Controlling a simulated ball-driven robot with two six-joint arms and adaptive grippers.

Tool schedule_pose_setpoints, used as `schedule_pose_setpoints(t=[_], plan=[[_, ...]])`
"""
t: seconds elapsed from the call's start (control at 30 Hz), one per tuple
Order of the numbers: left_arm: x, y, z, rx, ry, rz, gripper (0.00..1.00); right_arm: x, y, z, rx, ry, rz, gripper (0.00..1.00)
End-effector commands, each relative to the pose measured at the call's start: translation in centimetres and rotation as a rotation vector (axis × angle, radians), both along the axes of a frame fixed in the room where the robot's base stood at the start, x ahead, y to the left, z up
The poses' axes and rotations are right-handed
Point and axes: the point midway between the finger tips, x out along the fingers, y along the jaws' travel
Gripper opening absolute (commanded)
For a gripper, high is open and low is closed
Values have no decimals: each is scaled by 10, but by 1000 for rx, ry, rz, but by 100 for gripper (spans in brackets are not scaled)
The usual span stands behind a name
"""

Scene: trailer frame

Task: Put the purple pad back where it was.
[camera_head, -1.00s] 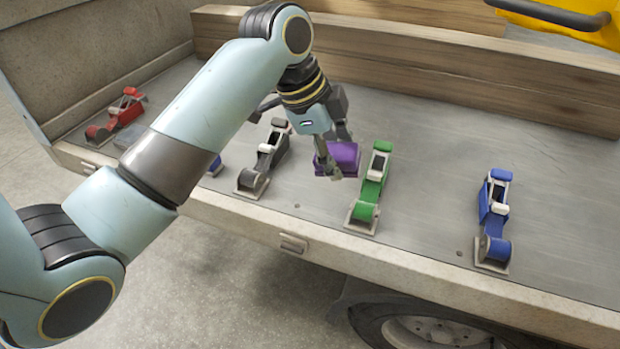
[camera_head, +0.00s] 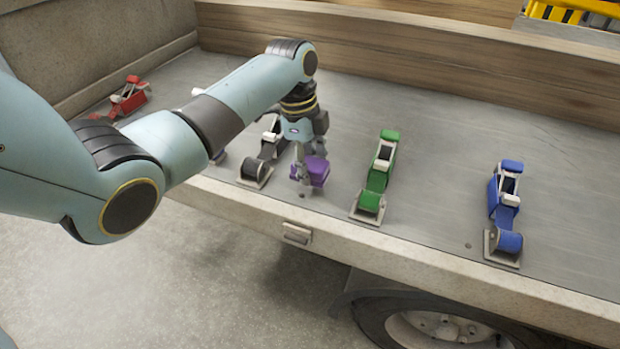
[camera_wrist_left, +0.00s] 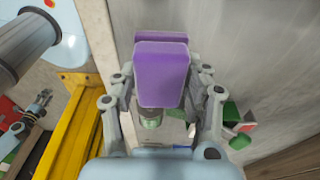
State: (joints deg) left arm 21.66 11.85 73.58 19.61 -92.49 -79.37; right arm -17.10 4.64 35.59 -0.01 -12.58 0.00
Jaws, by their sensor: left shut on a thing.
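A purple pad (camera_head: 318,173) is in the jaws of my left gripper (camera_head: 303,165), low over the trailer bed near its front edge. I cannot tell whether it touches the bed. It stands between a black ratchet strap (camera_head: 266,155) on its left and a green ratchet strap (camera_head: 376,178) on its right, apart from the green one. In the left wrist view the purple pad (camera_wrist_left: 161,73) fills the space between the two fingers and hides part of what lies beyond. My right gripper is not in view.
A blue strap (camera_head: 504,205) stands at the right, a red one (camera_head: 128,96) at the far left. Another is mostly hidden behind my left arm. A wooden side board (camera_head: 420,60) closes the back. The bed right of the green strap is clear up to the blue one.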

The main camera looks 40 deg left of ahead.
Motion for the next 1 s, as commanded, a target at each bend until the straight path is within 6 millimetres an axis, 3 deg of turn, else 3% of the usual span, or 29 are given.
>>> schedule_pose_setpoints(t=[0.2,0.5,0.53,0.67,1.0], plan=[[-1,-1,-33,-1,3,1,21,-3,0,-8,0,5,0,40],[-1,-1,-34,0,2,0,21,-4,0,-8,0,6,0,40],[-1,-1,-34,0,2,0,51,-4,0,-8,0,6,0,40],[-1,-1,-34,0,2,0,68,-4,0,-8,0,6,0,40],[-1,0,-30,0,0,0,70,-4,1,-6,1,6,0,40]])
